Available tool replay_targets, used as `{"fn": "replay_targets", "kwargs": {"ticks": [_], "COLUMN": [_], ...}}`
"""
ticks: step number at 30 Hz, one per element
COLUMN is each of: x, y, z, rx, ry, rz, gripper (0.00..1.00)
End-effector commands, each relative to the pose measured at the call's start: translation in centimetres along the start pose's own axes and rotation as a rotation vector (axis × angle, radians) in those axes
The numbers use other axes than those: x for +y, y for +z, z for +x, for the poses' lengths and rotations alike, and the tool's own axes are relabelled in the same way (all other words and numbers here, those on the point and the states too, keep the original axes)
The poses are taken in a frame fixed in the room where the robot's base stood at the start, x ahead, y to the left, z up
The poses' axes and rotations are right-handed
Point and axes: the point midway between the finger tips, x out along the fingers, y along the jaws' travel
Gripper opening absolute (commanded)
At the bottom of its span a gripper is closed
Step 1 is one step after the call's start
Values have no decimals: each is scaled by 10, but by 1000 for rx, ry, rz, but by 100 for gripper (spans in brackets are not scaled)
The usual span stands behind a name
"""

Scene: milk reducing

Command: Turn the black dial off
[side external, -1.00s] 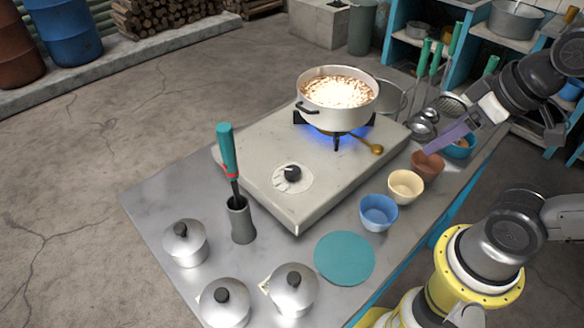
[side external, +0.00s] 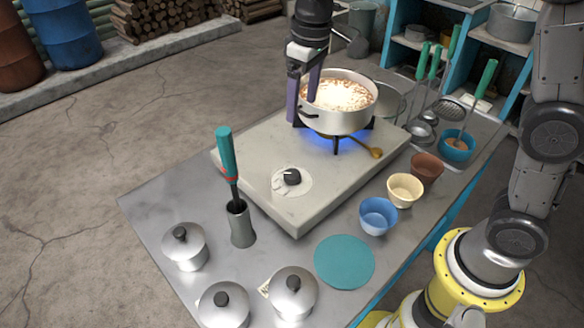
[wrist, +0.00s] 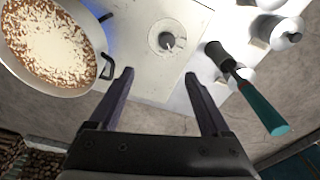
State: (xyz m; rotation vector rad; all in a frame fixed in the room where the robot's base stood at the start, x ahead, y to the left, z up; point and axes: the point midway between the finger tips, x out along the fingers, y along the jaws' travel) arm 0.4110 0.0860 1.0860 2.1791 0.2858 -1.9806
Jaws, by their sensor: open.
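The black dial (side external: 292,177) sits on a round white plate on top of the stove (side external: 255,165), near its front left corner. It also shows in the wrist view (wrist: 167,41), beyond and between my fingers. A blue flame (side external: 345,137) burns under the pot. My gripper (side external: 303,115) has purple fingers and is open and empty. It is above the back left of the stove, beside the pot and apart from the dial. Its fingers also show in the wrist view (wrist: 158,80).
A pot (side external: 336,108) of pale food stands on the burner, close to my gripper. A teal-handled tool (side external: 227,158) stands upright in a grey holder (side external: 241,225) left of the dial. Bowls, including a blue one (side external: 378,217), line the right side. Lidded pots (side external: 185,248) stand at front left.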

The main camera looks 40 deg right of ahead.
Motion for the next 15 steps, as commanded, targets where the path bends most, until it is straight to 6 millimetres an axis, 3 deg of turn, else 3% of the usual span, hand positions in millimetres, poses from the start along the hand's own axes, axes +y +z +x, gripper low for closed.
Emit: {"fn": "replay_targets", "kwargs": {"ticks": [1, 4, 11, 15], "x": [-5, -11, -17, -17], "y": [-7, -11, -9, -5], "z": [15, 35, 56, 77], "rx": [-28, -69, -97, -101], "ry": [-3, -6, -8, -8], "rz": [-12, -27, -40, -39], "gripper": [81, 81, 81, 81]}}
